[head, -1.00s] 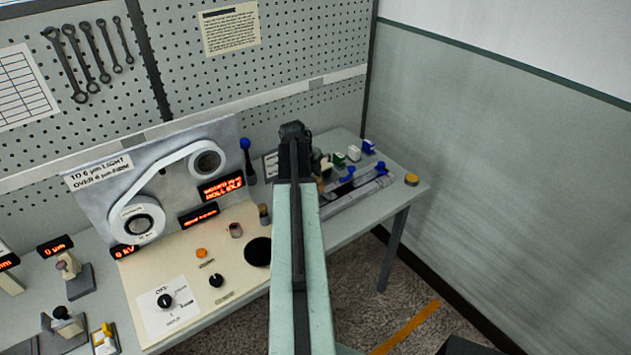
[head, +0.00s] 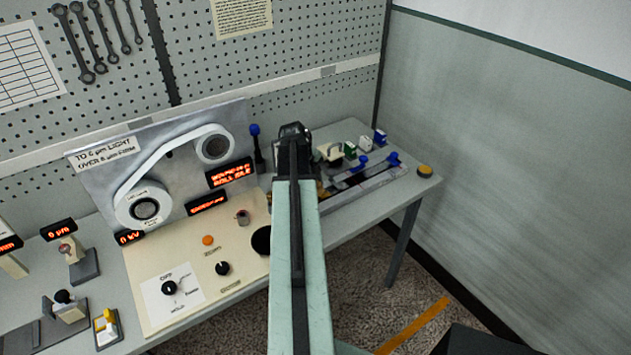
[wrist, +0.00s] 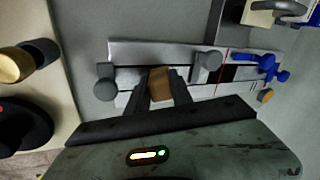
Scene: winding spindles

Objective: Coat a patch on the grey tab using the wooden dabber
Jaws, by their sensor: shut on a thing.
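In the wrist view a small brown wooden block (wrist: 160,84), which looks like the dabber, sits between the two dark fingers of my gripper (wrist: 159,90). The gripper is shut on it. It is over the near edge of a long grey metal rail fixture (wrist: 135,50); I cannot tell whether the wood touches the fixture. A grey upright piece (wrist: 208,63) stands on the fixture to the right of the fingers. I cannot tell for sure which part is the grey tab.
Blue clamps (wrist: 268,63) and a yellow knob (wrist: 265,95) are at the fixture's right. A brass cylinder (wrist: 10,66) with a dark grey end is at left. In the head view, green and blue-topped blocks (head: 379,138) stand behind the fixture; the winding panel (head: 90,190) is left.

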